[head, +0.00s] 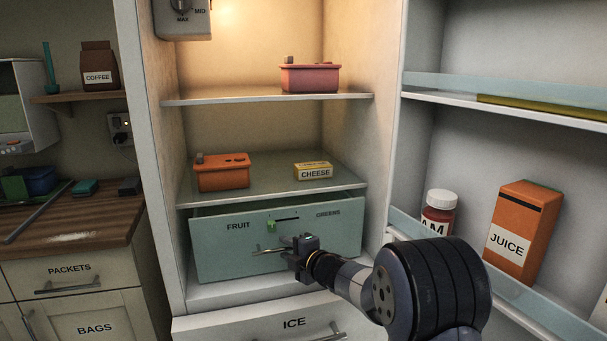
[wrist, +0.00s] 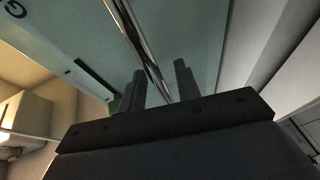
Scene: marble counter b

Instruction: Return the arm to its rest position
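My gripper (head: 297,252) is in front of the pale green fridge drawer (head: 215,255), at the right part of its metal handle (head: 268,250). In the wrist view, the two dark fingers of my gripper (wrist: 158,90) stand apart, with the drawer handle (wrist: 140,40) passing in the gap between them. I cannot tell whether a finger touches the handle. I see nothing else between the fingers. My arm reaches in from the lower right and is stretched toward the drawer.
The open fridge door on the right holds a juice carton (head: 523,232) and a jar (head: 439,213). Above the drawer, a shelf holds an orange container (head: 222,173) and cheese (head: 313,171). A red container (head: 310,78) sits higher. The ice drawer (head: 230,330) is below.

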